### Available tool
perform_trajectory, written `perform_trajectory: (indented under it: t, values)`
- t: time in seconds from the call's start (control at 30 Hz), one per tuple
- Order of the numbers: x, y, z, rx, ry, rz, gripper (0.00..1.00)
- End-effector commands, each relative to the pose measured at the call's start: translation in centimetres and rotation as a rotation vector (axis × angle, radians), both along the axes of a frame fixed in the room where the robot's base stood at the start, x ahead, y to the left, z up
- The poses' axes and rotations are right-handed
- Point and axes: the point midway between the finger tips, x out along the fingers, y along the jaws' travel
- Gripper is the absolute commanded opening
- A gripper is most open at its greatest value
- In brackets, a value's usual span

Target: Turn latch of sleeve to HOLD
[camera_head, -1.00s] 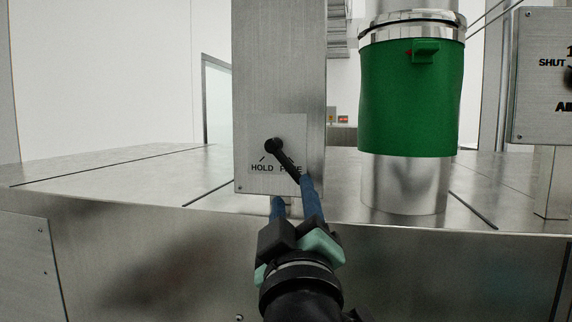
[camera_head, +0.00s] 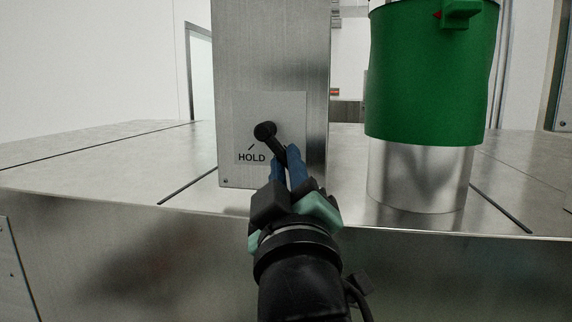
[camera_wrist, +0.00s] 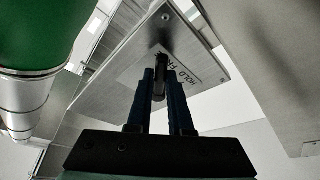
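The latch (camera_head: 266,133) is a black lever with a round pivot on a grey metal panel. It slants down and right from its pivot, toward the right-hand label. The HOLD label (camera_head: 252,157) is left of the lever, with a short mark above it. My fingers hide the label on the right. My gripper (camera_head: 287,152) has its two blue fingers at the lever's lower end. In the wrist view the black lever (camera_wrist: 160,65) sits between the fingertips, which look shut on it from both sides. The green sleeve (camera_head: 432,75) is around a metal column at the right.
The panel's steel post (camera_head: 270,50) stands on a flat metal table top (camera_head: 110,150), bare to the left. The sleeve has a small green tab (camera_head: 461,10) with a red mark near its top. The metal column (camera_head: 418,178) shows below the sleeve.

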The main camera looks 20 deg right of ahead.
Motion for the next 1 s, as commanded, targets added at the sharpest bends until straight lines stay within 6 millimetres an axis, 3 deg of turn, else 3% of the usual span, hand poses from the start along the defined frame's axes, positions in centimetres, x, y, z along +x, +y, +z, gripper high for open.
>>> perform_trajectory:
  t: [0.1,1.0]
  values:
    - [0.02,-0.01,0.0,0.0,0.0,0.0,0.0]
    - [0.01,-0.06,-0.01,0.0,0.0,-0.001,0.0]
